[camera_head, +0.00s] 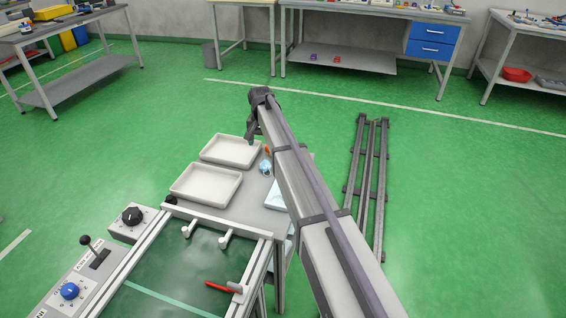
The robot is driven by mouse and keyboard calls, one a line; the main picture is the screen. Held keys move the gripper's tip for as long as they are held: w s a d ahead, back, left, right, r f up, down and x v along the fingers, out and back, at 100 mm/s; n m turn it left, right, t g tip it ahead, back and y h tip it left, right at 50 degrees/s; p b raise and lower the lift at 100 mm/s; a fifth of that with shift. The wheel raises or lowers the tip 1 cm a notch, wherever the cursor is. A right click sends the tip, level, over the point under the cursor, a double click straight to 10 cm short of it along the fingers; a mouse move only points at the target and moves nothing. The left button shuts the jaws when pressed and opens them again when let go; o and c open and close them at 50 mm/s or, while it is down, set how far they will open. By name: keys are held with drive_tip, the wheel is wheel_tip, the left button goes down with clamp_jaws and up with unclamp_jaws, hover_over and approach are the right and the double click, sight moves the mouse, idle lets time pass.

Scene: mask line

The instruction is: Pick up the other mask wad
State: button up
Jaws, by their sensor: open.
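My gripper (250,136) is open, at the end of my arm. In the picture it overlaps the far right part of the far white tray (203,152); its height above it is hard to tell. A pale blue flat stack, which looks like a mask wad (274,196), lies on the grey table (240,205), partly hidden behind my arm. Another pale blue patch (290,240) shows lower down beside my arm, mostly hidden; I cannot tell if it is a second wad. The gripper is apart from both.
A near white tray (172,190) looks empty, like the far one. A small blue-and-white item (265,168) and an orange item (267,150) lie close to my arm. Dark rails (357,185) lie on the right floor.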

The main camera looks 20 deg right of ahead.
sight(265, 162)
wheel_tip(265, 162, down, 6)
drive_tip(key=b, duration=0.5)
drive_tip(key=shift+r, duration=0.1)
drive_tip(key=f+b, duration=0.1)
drive_tip(key=b, duration=0.1)
drive_tip(key=f+b, duration=0.1)
drive_tip(key=f, duration=0.1)
drive_tip(key=f+b, duration=0.2)
drive_tip(key=shift+s+d+f+b, duration=0.15)
drive_tip(key=shift+s+f+b, duration=0.05)
drive_tip(key=shift+s+b, duration=0.1)
drive_tip(key=shift+r, duration=0.2)
drive_tip(key=c, duration=1)
